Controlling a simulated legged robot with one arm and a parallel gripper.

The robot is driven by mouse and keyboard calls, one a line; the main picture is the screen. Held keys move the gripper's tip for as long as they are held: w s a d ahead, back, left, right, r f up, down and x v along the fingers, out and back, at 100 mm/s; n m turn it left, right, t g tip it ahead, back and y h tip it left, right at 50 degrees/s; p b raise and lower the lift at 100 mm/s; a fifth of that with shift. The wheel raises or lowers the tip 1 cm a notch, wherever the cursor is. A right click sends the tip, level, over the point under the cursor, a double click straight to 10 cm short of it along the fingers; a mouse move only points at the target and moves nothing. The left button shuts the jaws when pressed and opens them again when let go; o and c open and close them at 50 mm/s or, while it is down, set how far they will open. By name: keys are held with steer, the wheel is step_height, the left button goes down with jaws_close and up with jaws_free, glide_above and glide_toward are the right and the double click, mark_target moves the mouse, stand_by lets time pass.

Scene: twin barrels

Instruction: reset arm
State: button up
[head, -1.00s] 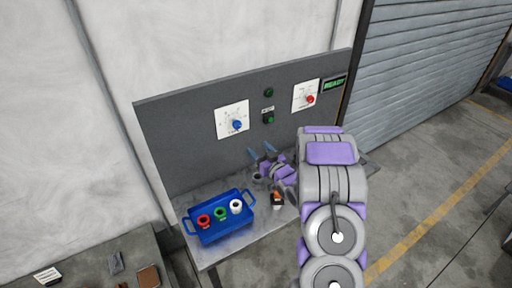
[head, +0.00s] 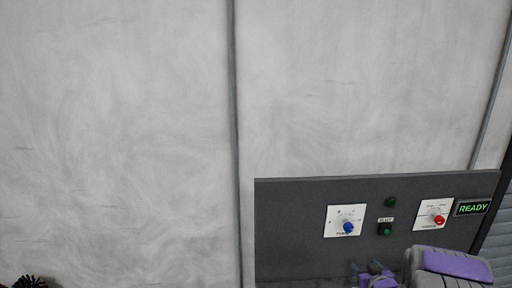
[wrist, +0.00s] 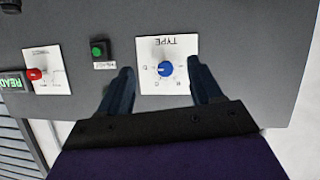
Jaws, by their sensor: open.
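My gripper (wrist: 160,90) is open in the wrist view, with its two dark blue fingers apart and nothing between them but the panel beyond. The blue knob (wrist: 165,69) on its white plate shows between the fingertips; I cannot tell how far off it is. In the head view my gripper (head: 366,268) is at the bottom edge, partly cut off, in front of the grey panel (head: 300,225) and below the blue knob (head: 348,227). My grey and purple arm is at the lower right.
The panel also bears a red knob (head: 438,219), a green button (head: 386,230), a green lamp (head: 391,202) and a sign reading READY (head: 473,208). A pale wall (head: 120,130) fills the left and top. The bench top is out of view.

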steer(key=s+a+g+b, duration=0.3)
steer(key=s+a+g, duration=0.2)
steer(key=s, duration=1)
steer(key=s+a+r+g+b, duration=0.1)
steer(key=s+a+g+b, duration=0.2)
steer(key=s+a, duration=0.7)
steer(key=s+a+r+g+y+b, duration=0.1)
steer(key=s+a+g+b, duration=0.2)
steer(key=s, duration=1.7)
steer(key=a+g, duration=0.4)
steer(key=shift+a+m, duration=0.2)
steer(key=shift+m, duration=0.1)
steer(key=shift+w, duration=0.1)
steer(key=shift+c, duration=0.5)
